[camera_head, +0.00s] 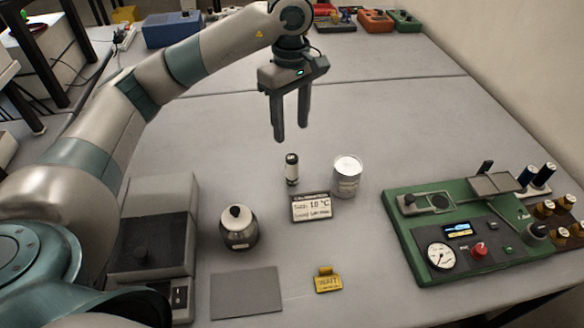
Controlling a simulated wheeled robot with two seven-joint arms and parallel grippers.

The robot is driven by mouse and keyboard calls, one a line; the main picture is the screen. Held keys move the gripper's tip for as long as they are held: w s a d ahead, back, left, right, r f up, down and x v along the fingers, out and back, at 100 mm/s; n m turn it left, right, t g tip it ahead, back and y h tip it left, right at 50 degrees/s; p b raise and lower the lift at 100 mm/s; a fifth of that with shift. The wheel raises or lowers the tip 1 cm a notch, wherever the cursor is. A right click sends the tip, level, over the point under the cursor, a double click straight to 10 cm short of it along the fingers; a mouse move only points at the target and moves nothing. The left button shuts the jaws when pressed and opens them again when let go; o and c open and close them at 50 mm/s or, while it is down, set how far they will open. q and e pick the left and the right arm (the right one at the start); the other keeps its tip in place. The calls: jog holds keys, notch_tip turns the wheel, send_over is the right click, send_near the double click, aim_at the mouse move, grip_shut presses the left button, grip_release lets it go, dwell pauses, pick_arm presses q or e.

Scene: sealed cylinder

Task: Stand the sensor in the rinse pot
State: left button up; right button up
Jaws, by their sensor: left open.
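A small upright cylinder, white with a black band and dark top, looks like the sensor (291,170); it stands on the table. Just right of it is a short, pale cylindrical pot (347,177) with a white top, which may be the rinse pot. A round glass jar (239,232) with a black knobbed lid stands nearer, to the left; I cannot tell for certain which of the two is the rinse pot. My left gripper (291,138) points down, open and empty, apart from the sensor and above it in the picture. My right gripper is out of view.
A small display sign (311,207) stands before the sensor and pot. A yellow tag (327,281) and grey mat (246,293) lie nearer. A green instrument panel (465,235) fills the right; a grey box device (155,240) is at left.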

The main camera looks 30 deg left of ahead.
pick_arm(q)
jog(key=p, duration=0.2)
send_over(292, 157)
notch_tip(292, 157, down, 5)
jog(key=shift+s+a+r, duration=0.1)
jog(key=shift+r, duration=0.05)
jog(key=shift+f, duration=0.65)
jog(key=shift+f+p, duration=0.25)
jog(key=shift+p, duration=0.1)
jog(key=shift+f+p, duration=0.65)
jog(key=shift+p, duration=0.05)
notch_tip(292, 157, down, 2)
jog(key=shift+f+p, duration=0.1)
jog(key=shift+p, duration=0.45)
jog(key=shift+f, duration=0.6)
